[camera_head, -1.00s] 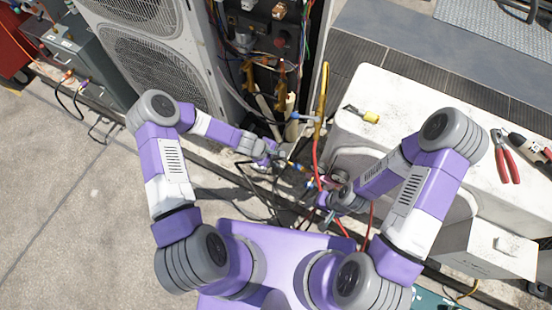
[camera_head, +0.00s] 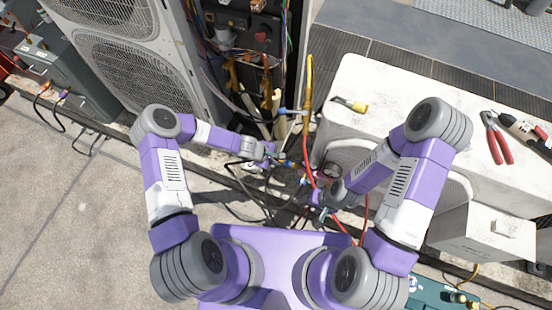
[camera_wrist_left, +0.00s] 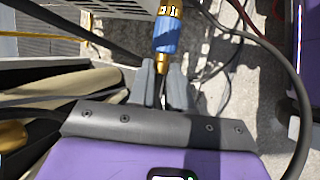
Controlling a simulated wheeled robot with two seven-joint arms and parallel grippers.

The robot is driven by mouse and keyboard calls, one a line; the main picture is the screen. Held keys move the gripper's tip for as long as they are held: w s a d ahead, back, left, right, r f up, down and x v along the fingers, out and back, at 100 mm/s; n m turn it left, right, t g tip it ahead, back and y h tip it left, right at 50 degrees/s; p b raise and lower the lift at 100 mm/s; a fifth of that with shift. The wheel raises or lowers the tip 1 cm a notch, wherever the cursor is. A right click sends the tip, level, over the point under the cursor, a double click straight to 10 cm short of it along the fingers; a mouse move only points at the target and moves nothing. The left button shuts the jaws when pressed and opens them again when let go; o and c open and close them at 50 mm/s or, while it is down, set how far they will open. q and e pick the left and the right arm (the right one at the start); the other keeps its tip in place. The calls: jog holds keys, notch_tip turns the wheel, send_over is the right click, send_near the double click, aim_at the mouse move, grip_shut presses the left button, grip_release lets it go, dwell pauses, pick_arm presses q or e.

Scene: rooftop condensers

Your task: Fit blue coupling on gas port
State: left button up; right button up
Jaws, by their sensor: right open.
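My left gripper (camera_head: 274,156) is in front of the open condenser cabinet. In the left wrist view its two grey fingers (camera_wrist_left: 162,88) close around the lower brass end of the blue coupling (camera_wrist_left: 165,36). The coupling has a blue sleeve between brass ends and points away from the gripper. In the head view it is small and hard to make out. My right gripper (camera_head: 322,198) is open, lower and to the right, close to the red hose (camera_head: 308,150). I cannot clearly identify the gas port among the fittings and pipes.
The tall condenser (camera_head: 125,50) stands left of the open wiring. A white unit (camera_head: 400,90) on the right bears a yellow-handled tool (camera_head: 352,105) and red pliers (camera_head: 497,140). Black hoses hang around both grippers. The concrete at lower left is clear.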

pick_arm(q)
grip_shut()
jog(key=shift+c, duration=0.6)
grip_release()
grip_shut()
jog(key=shift+w+a, duration=0.1)
jog(key=shift+a, duration=0.1)
jog(key=shift+a, duration=0.2)
jog(key=shift+w+a+p, duration=0.35)
jog(key=shift+a, duration=0.6)
jog(key=shift+w+a+p, duration=0.3)
jog(key=shift+a, duration=0.6)
